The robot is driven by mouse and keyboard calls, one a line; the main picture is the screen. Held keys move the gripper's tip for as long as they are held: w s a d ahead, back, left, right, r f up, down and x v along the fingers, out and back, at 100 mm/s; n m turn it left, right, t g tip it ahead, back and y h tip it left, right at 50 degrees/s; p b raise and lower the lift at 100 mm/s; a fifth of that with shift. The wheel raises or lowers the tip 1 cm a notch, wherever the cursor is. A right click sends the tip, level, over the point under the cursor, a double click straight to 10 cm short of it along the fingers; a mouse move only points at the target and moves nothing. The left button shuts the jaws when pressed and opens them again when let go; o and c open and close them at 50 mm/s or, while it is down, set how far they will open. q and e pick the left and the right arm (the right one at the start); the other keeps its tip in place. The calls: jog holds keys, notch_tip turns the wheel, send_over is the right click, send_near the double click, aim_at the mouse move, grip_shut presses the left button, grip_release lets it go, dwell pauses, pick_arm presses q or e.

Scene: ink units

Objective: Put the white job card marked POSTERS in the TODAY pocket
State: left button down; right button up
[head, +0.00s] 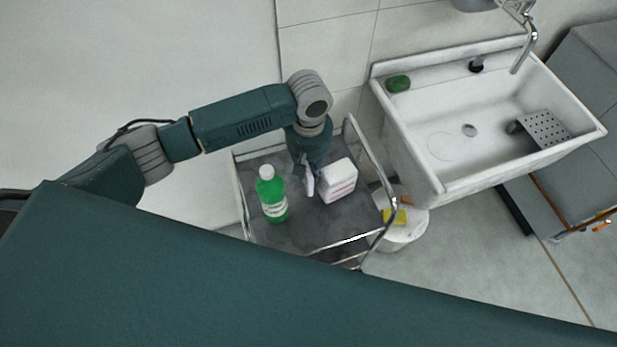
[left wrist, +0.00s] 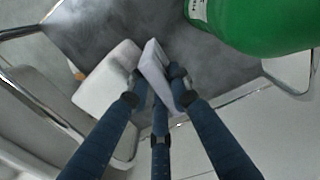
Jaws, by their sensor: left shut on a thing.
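My left gripper (head: 311,168) reaches down over a grey-topped cart. In the left wrist view the card (left wrist: 154,62) sits between the fingers (left wrist: 160,92), close beside the white pack. No marking can be read on the card, so I cannot tell whether it says POSTERS. No pocket marked TODAY is in view. My right gripper is not in view.
The cart (head: 300,231) has raised metal rails. On it stand the green bottle (head: 271,196) and the white pack (head: 338,181). A white sink (head: 455,178) is to the right, and a white bin (head: 405,231) with a yellow item is beside the cart.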

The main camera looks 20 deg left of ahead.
pick_arm(q)
jog(key=shift+f, duration=2.4)
jog(key=c, duration=1.9)
grip_release()
jog(key=shift+f, duration=0.1)
jog(key=shift+o, duration=0.2)
